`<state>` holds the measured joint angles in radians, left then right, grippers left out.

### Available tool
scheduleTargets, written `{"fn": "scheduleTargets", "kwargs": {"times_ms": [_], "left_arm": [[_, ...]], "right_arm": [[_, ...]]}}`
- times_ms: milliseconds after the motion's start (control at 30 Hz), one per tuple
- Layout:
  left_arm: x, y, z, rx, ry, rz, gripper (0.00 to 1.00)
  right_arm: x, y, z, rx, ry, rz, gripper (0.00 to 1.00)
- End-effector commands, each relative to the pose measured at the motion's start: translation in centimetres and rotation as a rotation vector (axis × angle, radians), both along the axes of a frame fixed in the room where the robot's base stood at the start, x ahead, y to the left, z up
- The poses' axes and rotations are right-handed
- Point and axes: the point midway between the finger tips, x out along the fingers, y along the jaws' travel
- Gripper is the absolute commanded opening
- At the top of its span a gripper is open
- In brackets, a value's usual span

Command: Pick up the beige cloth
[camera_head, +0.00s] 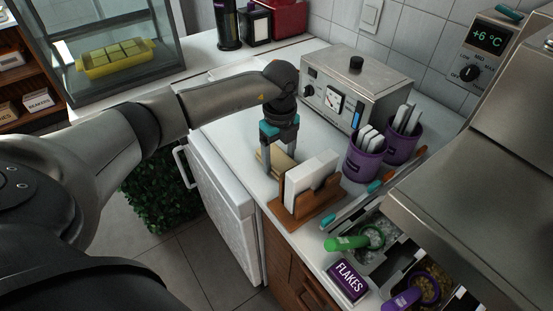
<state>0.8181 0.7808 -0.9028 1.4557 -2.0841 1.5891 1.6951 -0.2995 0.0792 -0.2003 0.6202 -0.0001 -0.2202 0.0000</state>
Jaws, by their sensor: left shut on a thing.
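The beige cloth (280,161) is on the white counter, just behind a wooden napkin holder. My left gripper (279,156) points down at it, its fingers on the cloth and closed on it. The fingers partly cover the cloth. I cannot tell whether the cloth is clear of the counter. My right gripper is out of view.
The napkin holder (312,192) with white napkins stands close in front of the gripper. A metal appliance (357,85) and purple cups (364,158) with utensils stand to the right. Topping bins with a green scoop (347,243) and a FLAKES label (347,281) are nearer.

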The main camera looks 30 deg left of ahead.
Motion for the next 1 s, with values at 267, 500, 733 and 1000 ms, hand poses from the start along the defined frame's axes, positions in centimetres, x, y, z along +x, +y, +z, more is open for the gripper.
{"fn": "scheduleTargets", "kwargs": {"times_ms": [267,500,733,1000], "left_arm": [[0.0,0.0,0.2,0.000,-0.001,0.000,0.22],[0.1,0.0,2.8,0.000,-0.004,0.000,0.22],[0.2,0.1,8.8,0.000,-0.008,0.000,0.22],[0.1,0.0,16.1,-0.001,-0.005,0.000,0.22]], "right_arm": [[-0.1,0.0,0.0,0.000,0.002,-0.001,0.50],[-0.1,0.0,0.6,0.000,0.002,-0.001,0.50],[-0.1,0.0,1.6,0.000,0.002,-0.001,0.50],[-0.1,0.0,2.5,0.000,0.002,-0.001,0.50]]}}
